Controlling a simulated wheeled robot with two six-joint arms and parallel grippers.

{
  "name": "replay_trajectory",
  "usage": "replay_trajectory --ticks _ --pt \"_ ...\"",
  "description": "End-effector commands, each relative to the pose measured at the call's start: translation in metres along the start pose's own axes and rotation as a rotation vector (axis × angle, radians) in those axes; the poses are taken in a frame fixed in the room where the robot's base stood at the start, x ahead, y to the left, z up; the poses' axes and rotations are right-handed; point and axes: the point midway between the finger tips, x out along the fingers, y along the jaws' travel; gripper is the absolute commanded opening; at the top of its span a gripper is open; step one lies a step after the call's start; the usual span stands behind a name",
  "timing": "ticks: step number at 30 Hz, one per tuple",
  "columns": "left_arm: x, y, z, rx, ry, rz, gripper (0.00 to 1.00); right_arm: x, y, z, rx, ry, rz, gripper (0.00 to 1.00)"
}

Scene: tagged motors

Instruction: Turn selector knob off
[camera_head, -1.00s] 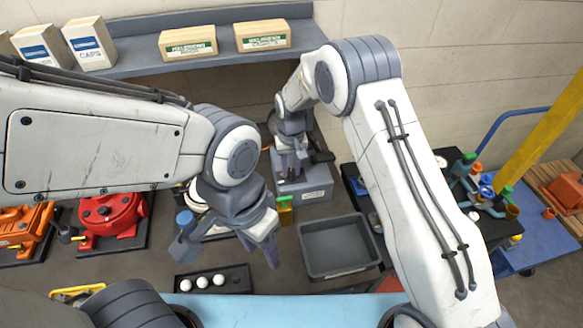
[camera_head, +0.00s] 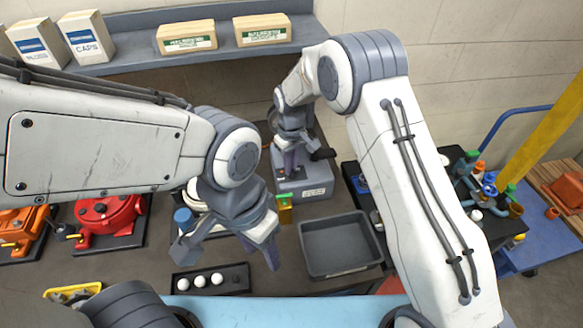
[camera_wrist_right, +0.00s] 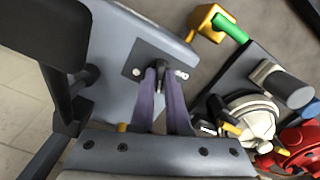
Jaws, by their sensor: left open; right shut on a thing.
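The grey control box (camera_head: 318,184) stands on the bench at the back centre. In the right wrist view its grey face (camera_wrist_right: 112,62) carries a small black plate (camera_wrist_right: 141,57) with the selector knob. My right gripper (camera_head: 291,170) reaches down to the box. In the right wrist view its purple fingers (camera_wrist_right: 160,72) are shut on the knob, and they hide most of it, so its pointing direction cannot be read. My left gripper (camera_head: 262,262) is open and empty, held over the bench to the front left of the box, away from the knob.
An empty grey tray (camera_head: 338,272) lies right of centre. A yellow block with a green part (camera_head: 285,210) stands by the box. A red motor (camera_head: 105,214) and an orange one (camera_head: 18,230) are at left. A black rack (camera_head: 183,285) holds white balls. A shelf (camera_head: 130,62) runs behind.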

Motion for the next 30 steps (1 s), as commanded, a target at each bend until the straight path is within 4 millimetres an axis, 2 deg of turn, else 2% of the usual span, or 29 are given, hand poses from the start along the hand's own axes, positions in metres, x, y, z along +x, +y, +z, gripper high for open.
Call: replay_trajectory --ticks 12,30 --pt "0.015 -0.001 0.001 -0.003 0.000 0.000 0.50 0.000 -0.001 0.000 -0.394 0.002 0.001 0.00" --pt "0.026 -0.002 0.001 -0.005 0.000 0.000 0.50 -0.001 -0.002 0.000 -0.935 0.002 0.003 0.00"
